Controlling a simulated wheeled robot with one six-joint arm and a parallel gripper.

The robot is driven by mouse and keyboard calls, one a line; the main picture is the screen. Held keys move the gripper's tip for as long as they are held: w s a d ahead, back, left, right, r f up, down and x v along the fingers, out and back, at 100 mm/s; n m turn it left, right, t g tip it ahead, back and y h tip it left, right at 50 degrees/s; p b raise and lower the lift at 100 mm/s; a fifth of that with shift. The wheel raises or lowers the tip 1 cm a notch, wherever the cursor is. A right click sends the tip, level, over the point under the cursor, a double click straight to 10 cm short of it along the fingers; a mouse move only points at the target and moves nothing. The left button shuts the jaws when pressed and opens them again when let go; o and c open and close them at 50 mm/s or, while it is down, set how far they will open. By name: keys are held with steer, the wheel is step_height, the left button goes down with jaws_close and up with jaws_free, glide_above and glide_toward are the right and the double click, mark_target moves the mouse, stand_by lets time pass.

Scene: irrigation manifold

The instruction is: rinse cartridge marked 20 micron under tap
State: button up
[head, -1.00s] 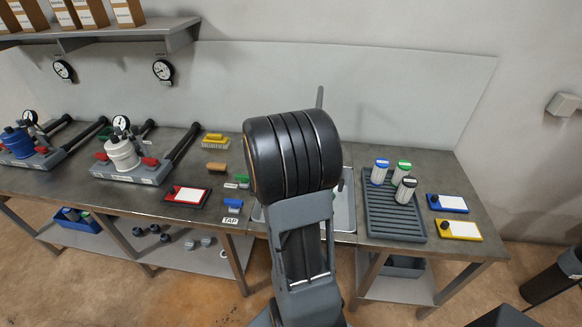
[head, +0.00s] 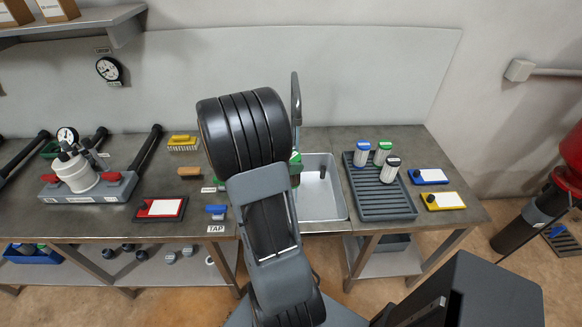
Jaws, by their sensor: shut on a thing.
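Three pale cartridges stand on the dark ribbed rack at the right (head: 388,206): one blue-capped (head: 362,155), one green-capped (head: 382,155) and one dark-capped (head: 390,172). Their markings are too small to read. The sink (head: 325,200) lies left of the rack, its left part covered by my arm. A tall grey post, seemingly the tap (head: 296,95), rises behind my arm. A small green patch shows beside the arm below it; I cannot tell what it is. My gripper and whatever it holds are hidden behind my arm.
A TAP label (head: 216,229) is on the bench front. A blue clip-like piece (head: 215,210), red-framed card (head: 160,208) and yellow brush (head: 182,142) lie left. Blue (head: 428,177) and yellow (head: 443,201) framed cards lie right. A filter housing (head: 80,172) stands far left.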

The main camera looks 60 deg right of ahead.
steer(key=w+d+f+b, duration=0.1)
steer(key=w+d, duration=0.3)
steer(key=d, duration=0.4)
steer(key=shift+w+d+f, duration=0.35)
steer(key=shift+w+f, duration=0.05)
steer(key=shift+f, duration=0.05)
steer(key=shift+w, duration=0.1)
stand_by(0.3)
